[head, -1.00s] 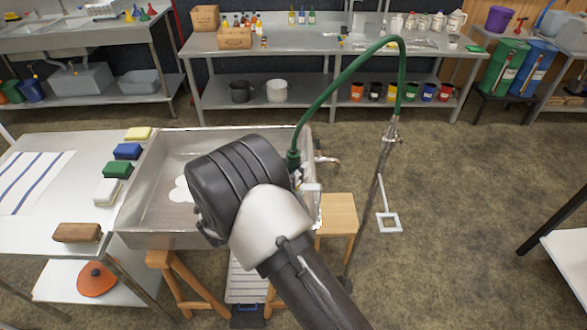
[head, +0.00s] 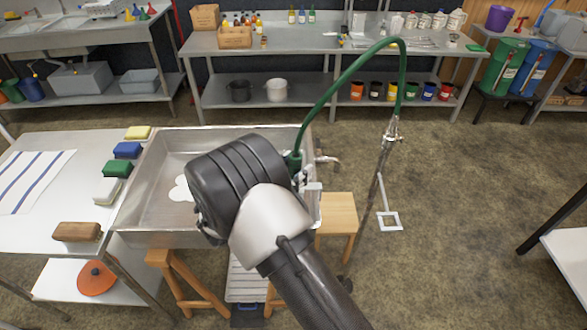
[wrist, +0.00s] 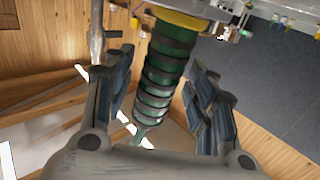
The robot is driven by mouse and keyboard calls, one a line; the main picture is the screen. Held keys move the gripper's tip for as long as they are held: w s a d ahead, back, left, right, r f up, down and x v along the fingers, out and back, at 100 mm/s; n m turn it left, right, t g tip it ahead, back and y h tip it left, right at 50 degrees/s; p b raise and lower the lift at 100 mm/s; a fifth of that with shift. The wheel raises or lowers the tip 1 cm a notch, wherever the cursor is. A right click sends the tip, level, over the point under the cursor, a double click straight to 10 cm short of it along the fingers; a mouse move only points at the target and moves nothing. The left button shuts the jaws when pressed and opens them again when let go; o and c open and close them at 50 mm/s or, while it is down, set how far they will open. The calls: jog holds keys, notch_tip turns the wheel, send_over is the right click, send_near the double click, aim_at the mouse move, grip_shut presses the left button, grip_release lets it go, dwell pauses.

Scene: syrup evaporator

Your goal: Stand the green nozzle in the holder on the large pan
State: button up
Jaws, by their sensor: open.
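The green nozzle (wrist: 165,65) is a ribbed, dark green grip that stands between my fingers in the wrist view, with a yellow band above it. In the head view its green top (head: 294,160) shows at the right side of the large pan (head: 165,150), joined to the green hose. My gripper (wrist: 153,80) is open, one finger on each side of the nozzle, with gaps showing. In the head view my arm hides most of the gripper. Metal fittings show near the pan's right rim, but I cannot tell which is the holder, or whether the nozzle is in it.
The green hose (head: 335,85) arches to a thin metal stand (head: 380,170) right of the pan. A wooden stool (head: 338,213) stands close to the pan's right side. A table (head: 35,220) with several coloured blocks adjoins the left. Floor at the right is open.

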jog(key=v, duration=1.2)
